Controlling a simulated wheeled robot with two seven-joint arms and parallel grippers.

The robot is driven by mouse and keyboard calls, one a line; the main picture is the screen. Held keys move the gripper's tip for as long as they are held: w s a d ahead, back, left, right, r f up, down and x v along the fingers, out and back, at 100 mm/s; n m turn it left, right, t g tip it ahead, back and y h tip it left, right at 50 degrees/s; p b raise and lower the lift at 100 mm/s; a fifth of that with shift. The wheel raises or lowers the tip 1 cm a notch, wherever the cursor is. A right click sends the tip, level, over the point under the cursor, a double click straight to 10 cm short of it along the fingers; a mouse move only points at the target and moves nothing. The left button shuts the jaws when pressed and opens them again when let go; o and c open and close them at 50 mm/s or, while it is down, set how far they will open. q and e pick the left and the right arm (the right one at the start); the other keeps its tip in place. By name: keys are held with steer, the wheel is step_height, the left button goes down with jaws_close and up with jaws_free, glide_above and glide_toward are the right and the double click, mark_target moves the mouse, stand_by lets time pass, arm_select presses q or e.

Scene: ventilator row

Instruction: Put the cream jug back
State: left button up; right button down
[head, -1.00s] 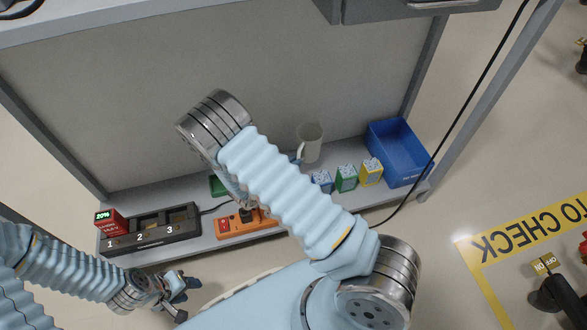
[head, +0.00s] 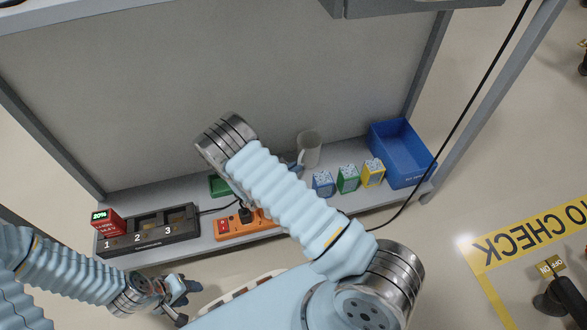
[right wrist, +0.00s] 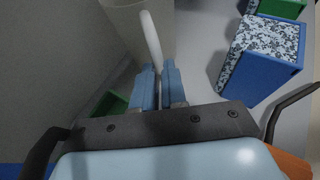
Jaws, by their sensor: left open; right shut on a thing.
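The cream jug (head: 311,148) is upright at the back of the low shelf, left of the small boxes. Its handle (right wrist: 151,38) is between the blue fingers of my right gripper (right wrist: 158,85) in the right wrist view. The gripper is shut on the handle. In the head view my right forearm hides most of this gripper; only a bit of blue finger shows beside the jug. I cannot tell whether the jug's base touches the shelf. My left gripper (head: 181,297) is open and empty, low in front of the shelf.
Blue, green and yellow boxes (head: 348,180) stand right of the jug, then a blue bin (head: 404,158). An orange power strip (head: 235,228), a green item (head: 219,186) and a numbered charger (head: 150,232) are to the left. A black cable (head: 459,120) hangs at right.

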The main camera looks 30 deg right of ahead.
steer(key=c, duration=1.2)
jaws_free()
steer(key=shift+f, duration=0.1)
steer(key=p+v, duration=0.1)
steer(key=v, duration=1.1)
steer(key=shift+s, duration=0.2)
